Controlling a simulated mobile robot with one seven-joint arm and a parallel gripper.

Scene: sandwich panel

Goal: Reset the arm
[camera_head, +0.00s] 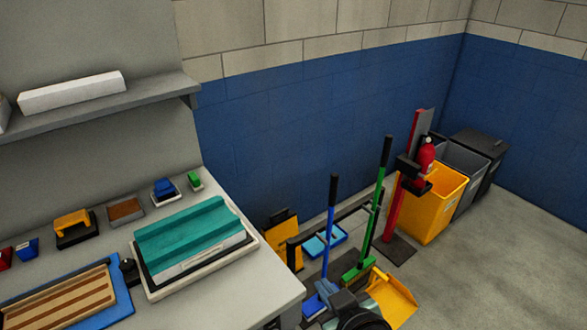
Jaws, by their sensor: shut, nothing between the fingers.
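Part of a dark grey and black rounded body (352,308), which looks like my own arm, shows at the bottom edge, right of the bench corner. I cannot make out any gripper fingers on it, and the rest is cut off by the frame. Nothing seems to hang from it. It overlaps the view of the floor near the blue brush and the yellow dustpan (390,297). I cannot tell whether it touches them.
The grey bench (222,288) holds a teal-topped panel stack (195,235), a striped board on a blue sheet (60,298) and several small tools. A shelf (95,110) juts above. Brooms (331,225) and bins (433,205) stand right. Floor at far right is clear.

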